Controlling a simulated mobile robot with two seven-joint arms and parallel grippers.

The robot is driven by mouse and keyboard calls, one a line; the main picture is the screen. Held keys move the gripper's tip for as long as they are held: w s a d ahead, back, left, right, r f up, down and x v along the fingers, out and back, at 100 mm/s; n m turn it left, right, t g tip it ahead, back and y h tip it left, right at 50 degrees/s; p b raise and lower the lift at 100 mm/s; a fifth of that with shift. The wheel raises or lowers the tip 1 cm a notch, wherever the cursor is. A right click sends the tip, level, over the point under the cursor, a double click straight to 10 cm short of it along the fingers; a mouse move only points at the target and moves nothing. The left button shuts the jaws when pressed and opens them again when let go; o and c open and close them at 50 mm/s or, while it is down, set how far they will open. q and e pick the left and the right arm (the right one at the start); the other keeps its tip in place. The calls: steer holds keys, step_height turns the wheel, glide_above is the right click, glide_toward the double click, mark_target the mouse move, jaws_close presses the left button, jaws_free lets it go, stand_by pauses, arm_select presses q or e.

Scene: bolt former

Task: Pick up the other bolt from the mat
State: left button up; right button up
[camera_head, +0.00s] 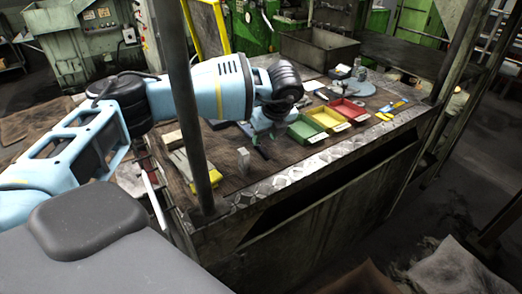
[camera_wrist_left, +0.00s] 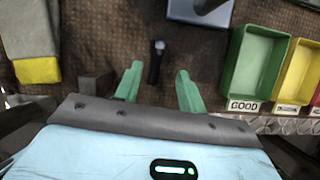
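A dark bolt (camera_wrist_left: 155,64) with a pale, shiny head lies on the brown mat (camera_wrist_left: 110,30) in the left wrist view, its head pointing away from me. My left gripper (camera_wrist_left: 158,86) is open, its two green fingers spread apart. In the head view my left gripper (camera_head: 262,138) points down over the bench beside the green tray. The bolt cannot be made out clearly there. My right gripper is in neither view.
The green tray (camera_wrist_left: 233,75), labelled GOOD, stands right of the gripper, with yellow (camera_head: 326,119) and red (camera_head: 350,111) trays beyond it. A grey glove-like item with a yellow end (camera_wrist_left: 38,70) lies left. A grey block (camera_wrist_left: 185,12) is ahead. A post (camera_head: 186,90) rises at the bench's front corner.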

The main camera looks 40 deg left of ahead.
mark_target(260, 146)
arm_select(q)
steer(key=x, duration=0.5)
steer(key=shift+s+a, duration=0.15)
steer(key=shift+a, duration=0.1)
steer(key=shift+r, duration=0.1)
steer(key=shift+c, duration=0.2)
jaws_close()
step_height(260, 146, up, 10)
